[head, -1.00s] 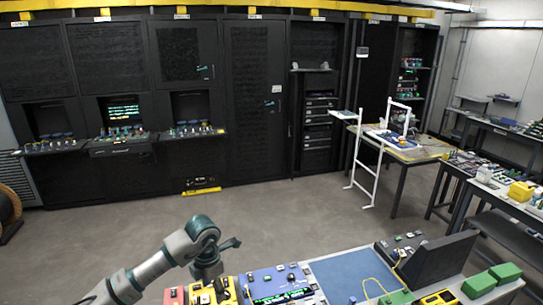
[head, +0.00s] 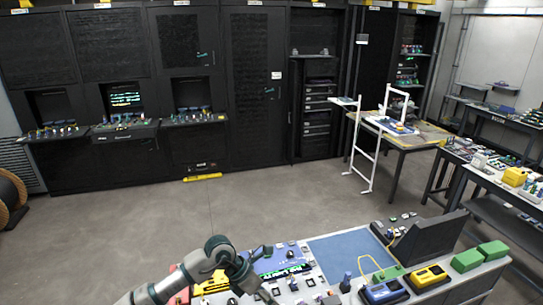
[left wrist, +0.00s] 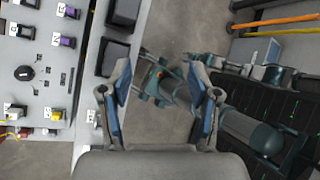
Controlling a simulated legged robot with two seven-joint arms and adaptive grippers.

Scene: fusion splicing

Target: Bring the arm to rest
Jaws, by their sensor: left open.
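My left arm comes in from the lower left of the head view, over the left part of the bench. Its grey and teal joint is bent there, and I cannot make out the fingertips in that view. In the left wrist view my left gripper (left wrist: 160,100) shows two blue-padded fingers spread apart with nothing between them. Beyond the fingers are grey and teal parts of my own body and the floor. My right gripper is in neither view.
The bench carries a blue mat (head: 350,254), yellow devices (head: 428,276) and green blocks (head: 467,260). A control panel (left wrist: 35,70) lies left of the fingers in the wrist view. Black cabinets (head: 250,90) line the back wall. The floor (head: 280,205) between is clear.

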